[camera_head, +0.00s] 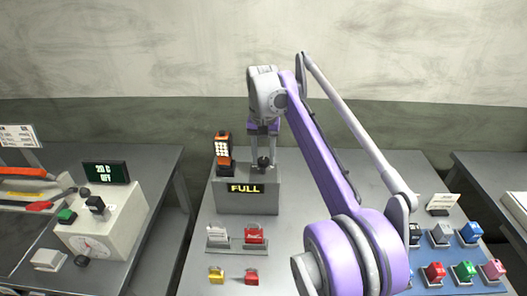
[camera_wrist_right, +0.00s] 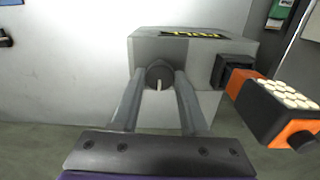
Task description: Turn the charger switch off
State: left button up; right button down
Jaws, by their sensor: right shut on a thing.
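The charger (camera_head: 248,199) is a grey box with a yellow "FULL" display (camera_head: 245,188), standing on the middle table. Its switch is a dark round knob (camera_wrist_right: 159,73) with a pale pointer mark, on the charger face in the right wrist view. My right gripper (camera_head: 263,150) reaches down to the charger. In the wrist view its two fingers are shut on either side of the knob. An orange and black handset (camera_head: 223,150) with white keys is beside the gripper at the charger. My left gripper is not in view.
Several coloured blocks sit on a blue mat (camera_head: 455,262) at right. My right arm hides part of the middle table.

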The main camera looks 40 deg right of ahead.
aim_at(264, 160)
jog(key=n, duration=0.2)
jog(key=n+p, duration=0.1)
jog(key=n, duration=0.1)
jog(key=shift+r+n+p, duration=0.2)
jog(key=shift+n+p, duration=0.1)
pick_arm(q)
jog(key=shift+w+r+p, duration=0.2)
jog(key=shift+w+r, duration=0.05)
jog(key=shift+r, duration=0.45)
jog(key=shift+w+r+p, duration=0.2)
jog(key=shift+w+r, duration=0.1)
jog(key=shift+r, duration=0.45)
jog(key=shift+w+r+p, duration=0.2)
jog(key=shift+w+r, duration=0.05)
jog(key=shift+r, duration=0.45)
pick_arm(e)
jog(key=shift+f+n, duration=0.1)
jog(key=shift+n, duration=2.5)
jog(key=shift+c, duration=2.1)
grip_release()
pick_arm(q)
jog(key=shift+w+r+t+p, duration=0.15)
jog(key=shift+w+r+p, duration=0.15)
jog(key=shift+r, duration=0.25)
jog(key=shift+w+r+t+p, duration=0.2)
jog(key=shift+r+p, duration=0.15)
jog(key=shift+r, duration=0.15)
pick_arm(e)
notch_tip(264, 160, up, 11)
jog(key=shift+f, duration=0.15)
